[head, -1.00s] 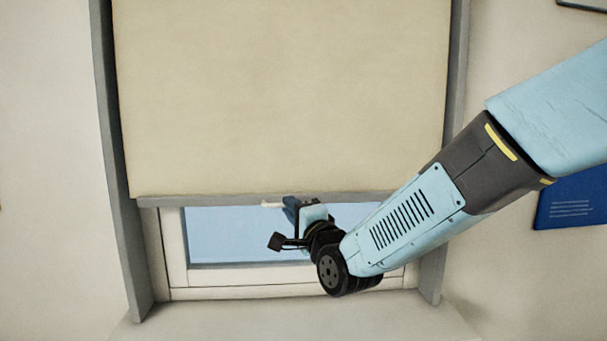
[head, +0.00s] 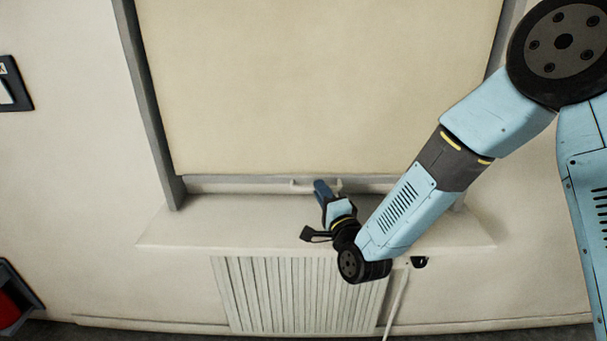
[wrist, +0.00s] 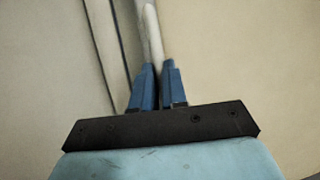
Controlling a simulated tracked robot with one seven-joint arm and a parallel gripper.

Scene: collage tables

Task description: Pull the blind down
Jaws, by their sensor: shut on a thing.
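The beige blind (head: 320,90) hangs nearly to the window sill (head: 200,230) in the head view. A bar (head: 240,180) runs along its lower edge, with only a narrow pale strip showing between it and the sill. A small white handle (head: 298,187) sits at the middle of this edge. My gripper (head: 320,187) is at the handle, its blue fingers shut on it. In the wrist view, the blue fingers (wrist: 157,82) close around the pale handle (wrist: 150,32). The fingers hide part of the handle.
A slatted white radiator panel (head: 300,295) is below the sill. A dark-framed picture (head: 14,85) hangs on the left wall, and a dark box with a red part (head: 12,305) is at lower left.

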